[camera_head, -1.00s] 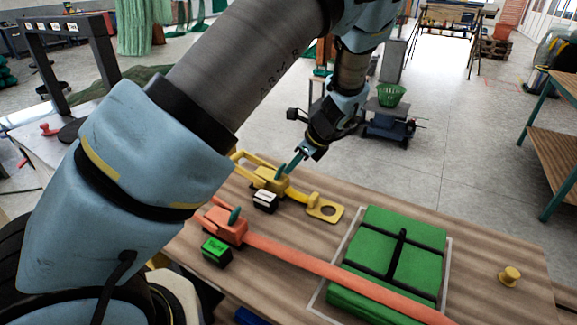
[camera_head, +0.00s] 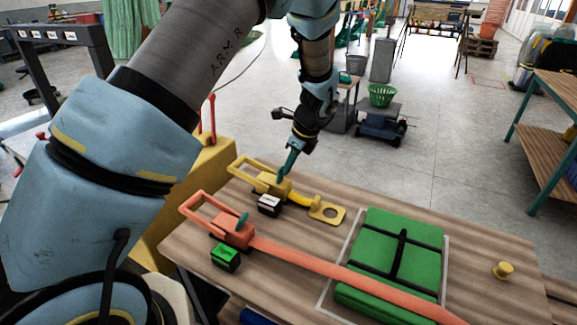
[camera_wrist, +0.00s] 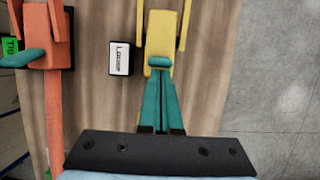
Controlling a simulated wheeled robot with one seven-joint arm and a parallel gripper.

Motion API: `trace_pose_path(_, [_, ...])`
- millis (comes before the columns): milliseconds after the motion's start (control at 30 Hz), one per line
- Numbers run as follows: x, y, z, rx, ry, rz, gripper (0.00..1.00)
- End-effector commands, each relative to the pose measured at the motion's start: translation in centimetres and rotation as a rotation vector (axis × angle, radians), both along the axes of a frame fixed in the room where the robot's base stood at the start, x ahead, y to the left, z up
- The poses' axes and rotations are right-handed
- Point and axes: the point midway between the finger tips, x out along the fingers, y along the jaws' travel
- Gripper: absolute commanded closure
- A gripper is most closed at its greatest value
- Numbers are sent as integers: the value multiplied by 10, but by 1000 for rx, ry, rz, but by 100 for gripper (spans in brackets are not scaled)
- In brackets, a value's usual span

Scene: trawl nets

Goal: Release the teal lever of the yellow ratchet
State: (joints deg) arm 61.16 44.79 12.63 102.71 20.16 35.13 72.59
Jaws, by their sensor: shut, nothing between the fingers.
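The yellow ratchet (camera_head: 268,184) sits on the wooden bench, with its handle loop toward the far left and a yellow strap ending in a ringed plate (camera_head: 326,209). Its teal lever (camera_wrist: 159,62) shows in the wrist view as a short rounded bar across the yellow body (camera_wrist: 160,35). My gripper (camera_head: 283,176) points down at the ratchet, its teal fingers together and empty. In the wrist view its fingertips (camera_wrist: 157,78) are right at the lever's near side; whether they touch it I cannot tell. In the head view the fingers largely hide the lever.
An orange ratchet (camera_head: 233,233) with its own teal lever (camera_head: 242,219) lies nearer, its strap crossing a green bundle (camera_head: 385,250). A white-faced label block (camera_head: 269,205) stands beside the yellow ratchet, a green one (camera_head: 225,257) by the orange. A yellow knob (camera_head: 503,270) stands right.

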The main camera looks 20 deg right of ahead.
Motion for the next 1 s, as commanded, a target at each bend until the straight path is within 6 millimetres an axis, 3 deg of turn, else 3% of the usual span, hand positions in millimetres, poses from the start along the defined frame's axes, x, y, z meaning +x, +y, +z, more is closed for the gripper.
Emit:
trace_pose_path(267, [14, 11, 5, 1, -1, 3, 100])
trace_pose_path(1000, [12, 10, 21, 1, -2, 1, 100])
